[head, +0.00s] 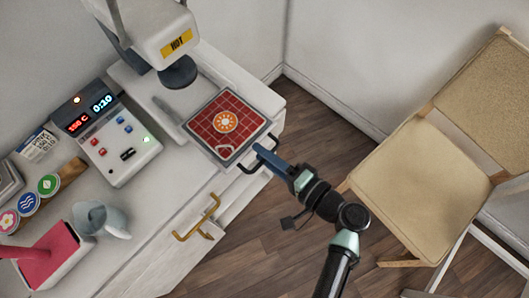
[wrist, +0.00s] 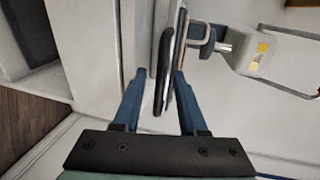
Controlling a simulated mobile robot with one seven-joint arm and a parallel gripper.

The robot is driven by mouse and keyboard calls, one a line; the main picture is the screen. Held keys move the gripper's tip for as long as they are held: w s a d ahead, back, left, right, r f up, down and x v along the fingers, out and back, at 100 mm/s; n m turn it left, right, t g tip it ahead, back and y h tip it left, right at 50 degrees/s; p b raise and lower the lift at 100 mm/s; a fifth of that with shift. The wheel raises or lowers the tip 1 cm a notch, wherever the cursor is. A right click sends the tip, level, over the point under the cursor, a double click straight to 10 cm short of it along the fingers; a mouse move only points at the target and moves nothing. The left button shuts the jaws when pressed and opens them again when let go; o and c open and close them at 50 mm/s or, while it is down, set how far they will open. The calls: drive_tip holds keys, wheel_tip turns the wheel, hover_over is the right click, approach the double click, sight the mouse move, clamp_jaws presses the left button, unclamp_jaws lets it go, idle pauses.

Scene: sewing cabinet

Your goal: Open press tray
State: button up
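The press tray (head: 238,141) is a square plate with a red gridded surface and an orange sun patch in its middle. It lies flat on the white cabinet top, in front of the heat press (head: 150,35). A black handle (head: 247,169) runs along its front edge. My gripper (head: 262,153) is at this handle. In the wrist view my gripper (wrist: 159,75) has its two blue fingers apart, with the dark handle bar (wrist: 164,75) between them. The left finger stands clear of the bar; the right finger is close, and I cannot tell if it touches.
A control box (head: 112,140) with lit displays stands left of the tray. A brass handle (head: 197,219) sticks out from the cabinet front. A chair (head: 415,180) stands at the right; floor between is clear.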

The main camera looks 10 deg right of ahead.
idle(0.4)
drive_tip(key=b+v, duration=0.1)
drive_tip(key=v, duration=1.2)
